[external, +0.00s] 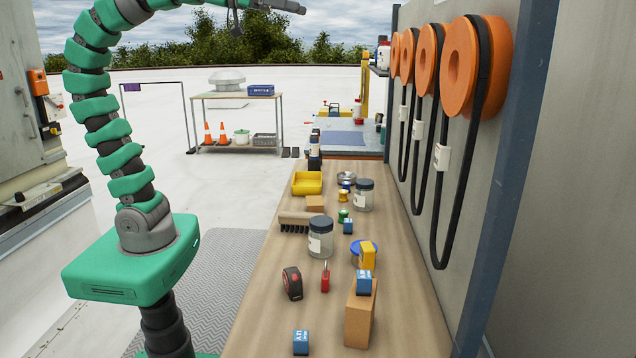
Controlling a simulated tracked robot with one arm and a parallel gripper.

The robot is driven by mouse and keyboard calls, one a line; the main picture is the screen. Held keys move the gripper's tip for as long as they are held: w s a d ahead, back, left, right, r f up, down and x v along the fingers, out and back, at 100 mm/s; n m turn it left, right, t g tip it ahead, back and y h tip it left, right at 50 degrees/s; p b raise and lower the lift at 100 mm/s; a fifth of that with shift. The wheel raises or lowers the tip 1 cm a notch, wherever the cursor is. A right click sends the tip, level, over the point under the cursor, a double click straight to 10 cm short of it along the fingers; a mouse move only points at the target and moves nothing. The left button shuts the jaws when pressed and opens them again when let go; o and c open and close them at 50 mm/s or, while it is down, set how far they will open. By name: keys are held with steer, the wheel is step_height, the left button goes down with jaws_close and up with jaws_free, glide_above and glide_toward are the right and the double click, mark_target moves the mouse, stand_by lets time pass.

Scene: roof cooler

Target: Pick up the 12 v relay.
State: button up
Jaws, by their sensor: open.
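Several small blue blocks that look like relays are on the workbench (262,325). One blue relay (301,342) lies at the near edge, and another blue relay (364,282) sits on top of an upright cardboard box (360,318). A smaller blue relay (348,226) is farther back, and one more (346,185) is near the jars. Their labels are too small to read, so I cannot tell which is the 12 V one. My gripper (270,10) is at the top edge, partly cut off, open, high above and apart from the bench things.
A wall with orange reels (473,65) and hanging black cables bounds the right side. The bench's near left is clear.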

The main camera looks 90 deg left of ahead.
steer(key=shift+s+a+r, duration=0.4)
steer(key=shift+r, duration=0.1)
steer(key=c, duration=1)
steer(key=shift+c, duration=0.2)
steer(key=shift+w, duration=0.15)
